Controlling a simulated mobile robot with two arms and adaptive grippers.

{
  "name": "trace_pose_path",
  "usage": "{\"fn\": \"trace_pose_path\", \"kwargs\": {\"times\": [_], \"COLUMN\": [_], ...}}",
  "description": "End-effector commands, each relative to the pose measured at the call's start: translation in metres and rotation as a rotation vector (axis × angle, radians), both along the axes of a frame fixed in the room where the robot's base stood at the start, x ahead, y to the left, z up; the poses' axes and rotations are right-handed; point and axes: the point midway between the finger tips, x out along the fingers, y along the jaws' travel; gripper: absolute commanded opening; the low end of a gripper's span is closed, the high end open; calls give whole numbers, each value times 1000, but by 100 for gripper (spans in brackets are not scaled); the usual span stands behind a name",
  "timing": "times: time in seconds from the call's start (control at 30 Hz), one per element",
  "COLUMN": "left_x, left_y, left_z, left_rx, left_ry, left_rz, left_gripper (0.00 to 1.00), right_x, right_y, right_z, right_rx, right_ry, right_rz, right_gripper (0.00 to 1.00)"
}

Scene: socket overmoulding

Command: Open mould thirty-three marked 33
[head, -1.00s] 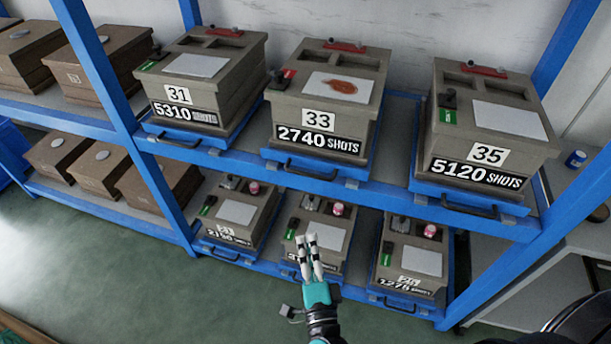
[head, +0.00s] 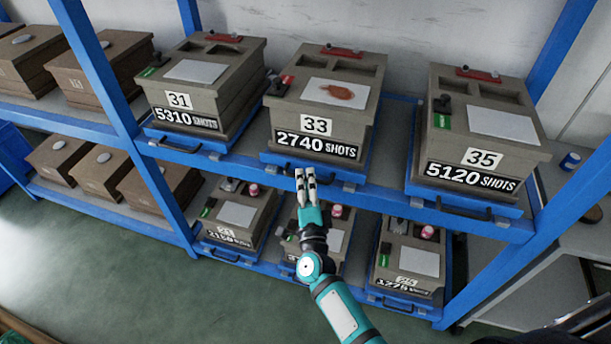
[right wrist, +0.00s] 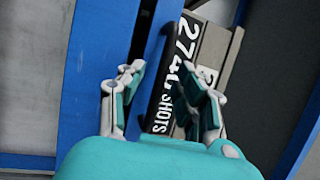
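Mould 33 (head: 318,108) is a grey box on a blue tray on the upper shelf, its lid down, marked 33 and 2740 SHOTS. A stained plate, a red bar and a small black lever lie on top. My right gripper (head: 305,180) is just below the tray's front edge, at its handle. In the right wrist view the gripper (right wrist: 162,95) is open, and the dark handle (right wrist: 158,75) runs between its spread fingers. Whether a finger touches it I cannot tell. My left gripper is not in view.
Mould 31 (head: 180,100) stands to the left and mould 35 (head: 482,157) to the right on the same shelf. More moulds fill the lower shelf, behind my right arm. Blue posts (head: 112,75) frame the rack. Green floor (head: 110,265) is clear in front.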

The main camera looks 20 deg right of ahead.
Motion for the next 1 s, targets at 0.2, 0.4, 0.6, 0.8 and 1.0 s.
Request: {"fn": "trace_pose_path", "kwargs": {"times": [0.2, 0.4, 0.6, 0.8, 1.0], "left_x": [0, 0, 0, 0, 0], "left_y": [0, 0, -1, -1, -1], "left_z": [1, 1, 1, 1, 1], "left_rx": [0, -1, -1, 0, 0], "left_ry": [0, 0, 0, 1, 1], "left_rz": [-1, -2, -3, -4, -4], "left_gripper": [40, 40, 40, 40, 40], "right_x": [12, 13, 12, 12, 12], "right_y": [-2, -3, -2, -2, -2], "right_z": [2, 2, 2, 2, 1], "right_rx": [0, 0, -1, -1, -1], "right_ry": [1, 1, 0, 1, 2], "right_rz": [1, 1, 1, 1, 1], "right_gripper": [34, 34, 14, 0, 0]}}
